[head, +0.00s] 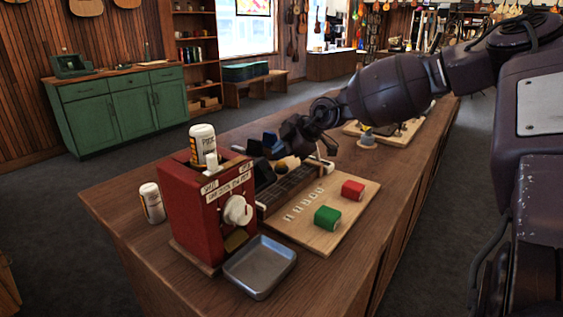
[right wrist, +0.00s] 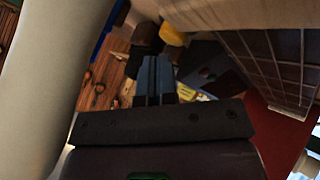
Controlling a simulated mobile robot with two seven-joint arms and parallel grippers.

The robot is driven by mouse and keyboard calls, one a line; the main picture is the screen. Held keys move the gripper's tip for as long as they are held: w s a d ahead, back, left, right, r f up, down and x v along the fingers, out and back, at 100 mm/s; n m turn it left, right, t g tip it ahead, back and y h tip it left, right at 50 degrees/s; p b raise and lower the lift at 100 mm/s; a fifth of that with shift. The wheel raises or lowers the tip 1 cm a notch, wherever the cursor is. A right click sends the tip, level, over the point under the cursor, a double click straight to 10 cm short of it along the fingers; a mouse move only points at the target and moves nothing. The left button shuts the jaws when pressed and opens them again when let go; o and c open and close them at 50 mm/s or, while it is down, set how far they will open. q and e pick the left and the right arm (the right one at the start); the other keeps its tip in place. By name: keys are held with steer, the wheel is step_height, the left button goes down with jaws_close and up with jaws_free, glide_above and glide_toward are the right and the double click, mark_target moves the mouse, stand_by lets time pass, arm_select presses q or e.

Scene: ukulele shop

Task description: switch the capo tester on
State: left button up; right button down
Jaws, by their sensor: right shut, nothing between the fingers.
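My right gripper (head: 266,146) reaches in from the right in the head view, with its blue fingers pointing left above the table, just behind the red box. It is shut and empty; its fingers (right wrist: 155,76) lie together in the right wrist view. A dark fretted neck (head: 288,186), which looks like part of the capo tester, lies below the gripper beside the red box. Its frets (right wrist: 275,60) show at the upper right of the right wrist view. My left gripper is not in view.
The red box (head: 189,221) with a white knob (head: 238,211) stands in front, a can on top. A metal tray (head: 260,266) and another can (head: 152,203) flank it. Green (head: 327,217) and red (head: 353,190) blocks sit on a wooden board (head: 308,240).

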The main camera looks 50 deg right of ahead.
mark_target(281, 163)
steer(key=shift+f, duration=0.2)
steer(key=shift+f, duration=0.3)
steer(key=shift+r, duration=0.15)
stand_by(0.3)
steer(key=shift+r, duration=0.4)
steer(key=shift+r+p, duration=0.4)
steer(key=shift+r, duration=2.55)
